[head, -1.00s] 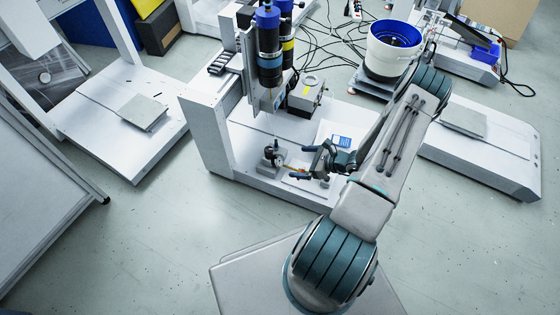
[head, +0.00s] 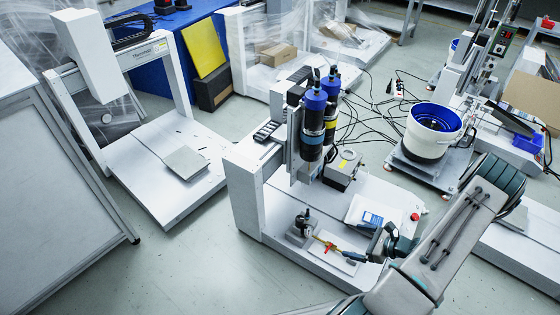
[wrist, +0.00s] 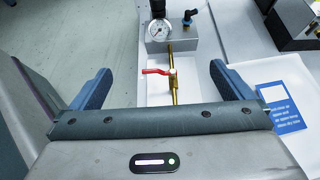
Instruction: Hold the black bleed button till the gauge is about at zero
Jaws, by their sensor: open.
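The gauge (wrist: 160,29) has a round white dial and stands on a grey block (wrist: 178,43); its needle is too small to read surely. The block (head: 299,238) also shows in the head view. A black part (wrist: 158,7) rises behind the gauge; I cannot tell if it is the bleed button. A brass pipe (wrist: 174,92) with a red lever (wrist: 158,71) runs from the block towards me. My gripper (wrist: 160,69) is open and empty, its blue fingers apart on either side of the pipe, short of the gauge.
A white card with a blue label (wrist: 285,105) lies right of my gripper. The gantry with its blue-topped screwdrivers (head: 314,105) stands behind the block. The floor at the front left is clear.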

